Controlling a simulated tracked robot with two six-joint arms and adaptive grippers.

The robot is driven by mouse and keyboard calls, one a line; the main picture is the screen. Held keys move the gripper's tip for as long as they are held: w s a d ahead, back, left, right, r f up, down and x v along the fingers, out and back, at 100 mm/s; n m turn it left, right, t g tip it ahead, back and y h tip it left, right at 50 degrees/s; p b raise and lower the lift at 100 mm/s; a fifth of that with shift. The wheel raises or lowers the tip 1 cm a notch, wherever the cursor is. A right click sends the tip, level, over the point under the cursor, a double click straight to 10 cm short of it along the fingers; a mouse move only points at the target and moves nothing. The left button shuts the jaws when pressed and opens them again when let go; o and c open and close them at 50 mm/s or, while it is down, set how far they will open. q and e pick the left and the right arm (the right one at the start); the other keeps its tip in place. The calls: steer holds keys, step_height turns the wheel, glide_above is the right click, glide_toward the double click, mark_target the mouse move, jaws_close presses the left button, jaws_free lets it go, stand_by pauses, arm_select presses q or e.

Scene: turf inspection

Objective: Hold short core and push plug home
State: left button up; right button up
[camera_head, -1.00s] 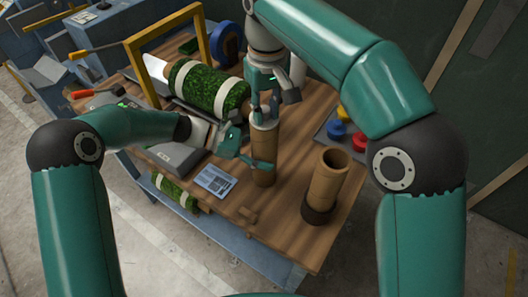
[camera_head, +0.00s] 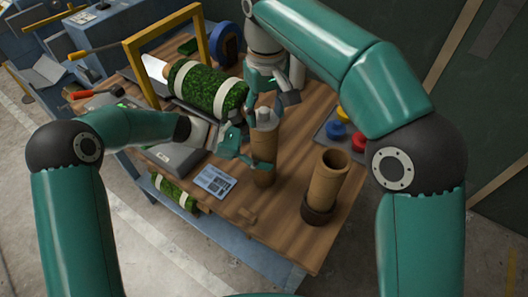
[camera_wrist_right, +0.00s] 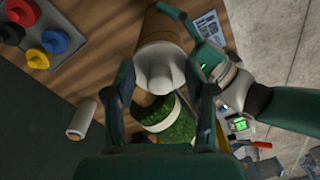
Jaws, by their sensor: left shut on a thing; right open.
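The short core (camera_head: 264,152), a brown tube, stands upright on the wooden bench in the head view. My left gripper (camera_head: 246,160) is shut on its side. The pale grey plug (camera_head: 264,117) sits at the core's top, its narrower end sticking up. In the right wrist view the plug (camera_wrist_right: 160,77) covers the mouth of the core (camera_wrist_right: 158,35); how deep it sits cannot be told. My right gripper (camera_wrist_right: 160,95) is open, its fingers on either side of the plug's end and apart from it. In the head view it is behind and above the plug.
A wider brown tube (camera_head: 330,175) in a dark base (camera_head: 316,212) stands to the right. A tray holds red, blue (camera_head: 336,131) and yellow pieces. A strapped turf roll (camera_head: 210,88) lies behind left.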

arm_select(q)
steer(key=shift+s, duration=0.1)
arm_select(e)
steer(key=shift+w+r, duration=0.1)
steer(key=shift+r, duration=3.5)
arm_select(q)
steer(key=o, duration=1.4)
steer(key=shift+a, duration=0.1)
steer(key=v, duration=1.2)
